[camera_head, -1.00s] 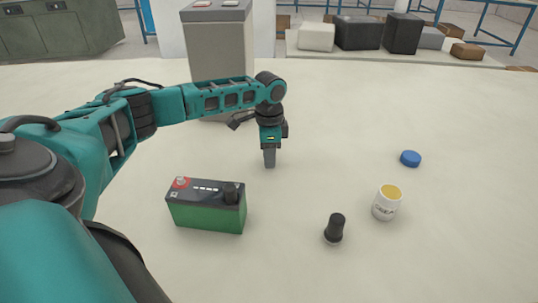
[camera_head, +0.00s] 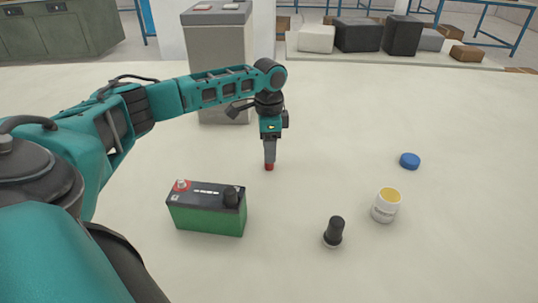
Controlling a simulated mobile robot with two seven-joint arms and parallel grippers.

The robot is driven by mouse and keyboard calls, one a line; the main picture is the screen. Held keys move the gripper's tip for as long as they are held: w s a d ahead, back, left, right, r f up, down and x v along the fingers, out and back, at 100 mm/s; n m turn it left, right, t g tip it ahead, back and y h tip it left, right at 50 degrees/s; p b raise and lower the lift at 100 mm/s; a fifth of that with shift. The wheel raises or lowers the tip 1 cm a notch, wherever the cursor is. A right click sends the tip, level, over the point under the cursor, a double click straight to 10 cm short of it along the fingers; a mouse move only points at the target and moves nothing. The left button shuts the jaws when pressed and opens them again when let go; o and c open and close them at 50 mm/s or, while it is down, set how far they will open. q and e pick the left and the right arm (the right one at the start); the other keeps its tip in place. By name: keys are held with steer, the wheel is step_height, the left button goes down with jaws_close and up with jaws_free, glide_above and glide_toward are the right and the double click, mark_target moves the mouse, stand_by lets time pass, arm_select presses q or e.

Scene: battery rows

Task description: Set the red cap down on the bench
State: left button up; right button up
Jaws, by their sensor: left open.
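The red cap (camera_head: 269,168) shows as a small red patch just below the fingertips of my left gripper (camera_head: 269,161), at bench level. The fingers hide most of it. My left gripper points straight down and is open, with its tips right at or just above the cap; I cannot tell whether they touch it. The cap appears to rest on the pale bench (camera_head: 330,120). My right gripper is not in view.
A green battery (camera_head: 206,219) with a red terminal and a black one stands nearer, left of the cap. To the right are a small black-topped item (camera_head: 334,228), a white yellow-topped container (camera_head: 385,207) and a blue cap (camera_head: 410,160). A grey box (camera_head: 220,60) stands behind my arm.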

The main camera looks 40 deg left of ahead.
arm_select(q)
step_height(320, 180, up, 8)
steer(key=shift+r+p, duration=0.15)
steer(key=shift+p, duration=0.3)
stand_by(0.3)
